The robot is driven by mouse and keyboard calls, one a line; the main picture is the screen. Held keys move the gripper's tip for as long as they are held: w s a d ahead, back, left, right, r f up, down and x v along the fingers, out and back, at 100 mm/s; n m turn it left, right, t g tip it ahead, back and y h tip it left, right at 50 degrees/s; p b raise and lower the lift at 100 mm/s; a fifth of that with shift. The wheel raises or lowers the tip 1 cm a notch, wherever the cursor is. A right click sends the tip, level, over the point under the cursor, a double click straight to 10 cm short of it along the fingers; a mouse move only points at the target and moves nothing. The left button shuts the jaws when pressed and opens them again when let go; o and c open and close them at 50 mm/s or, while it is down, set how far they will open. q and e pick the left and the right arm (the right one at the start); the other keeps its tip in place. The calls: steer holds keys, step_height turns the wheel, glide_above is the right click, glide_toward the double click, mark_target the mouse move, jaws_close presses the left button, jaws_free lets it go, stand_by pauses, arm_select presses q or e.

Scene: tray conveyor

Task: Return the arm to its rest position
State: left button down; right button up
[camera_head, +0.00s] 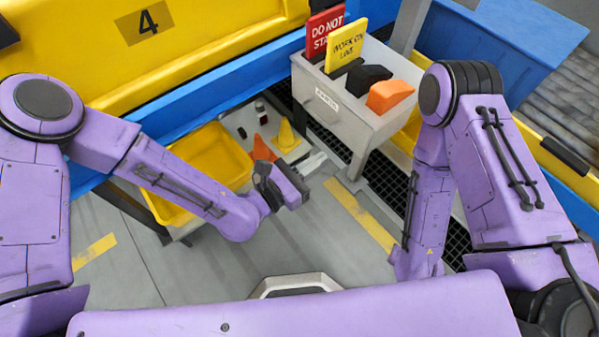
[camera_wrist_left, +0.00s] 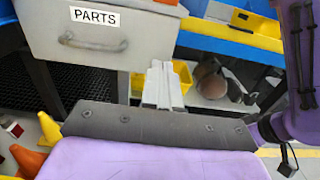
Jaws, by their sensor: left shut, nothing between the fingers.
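My left arm reaches in from the left in the head view. Its gripper (camera_head: 313,163) is in front of and below the grey parts bin (camera_head: 378,128), over the floor, apart from the bin. In the left wrist view the pale fingers (camera_wrist_left: 163,84) are together with nothing between them, and the bin front with its PARTS label and handle (camera_wrist_left: 95,42) fills the upper left. My right arm is bent at the right of the head view, pointing downward. Its gripper is hidden or outside the picture.
The bin holds a red sign (camera_head: 323,30), a yellow sign (camera_head: 345,46), a black piece (camera_head: 368,78) and an orange piece (camera_head: 390,94). A yellow tray (camera_head: 213,150), an orange cone (camera_head: 262,150) and a yellow cone (camera_head: 286,137) are near the left gripper. Floor shows below it.

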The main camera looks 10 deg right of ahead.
arm_select(q)
steer(key=v, duration=0.4)
steer(key=shift+a+f, duration=0.1)
steer(key=s+a+f+m+g+y+p, duration=0.2)
steer(key=s+a+f+m+y, duration=0.1)
steer(key=a+f+m+y, duration=0.65)
steer(key=s+a+f+m+g+y+p, duration=0.2)
steer(key=s+a, duration=0.4)
steer(key=a, duration=0.6)
steer(key=s+a+f+m+g+y+p, duration=0.2)
steer(key=s+a+m+y+p, duration=0.3)
steer(key=a, duration=0.7)
steer(key=shift+s+m+g+y, duration=0.3)
steer(key=shift+s+m+y, duration=0.35)
steer(key=shift+s+y, duration=0.3)
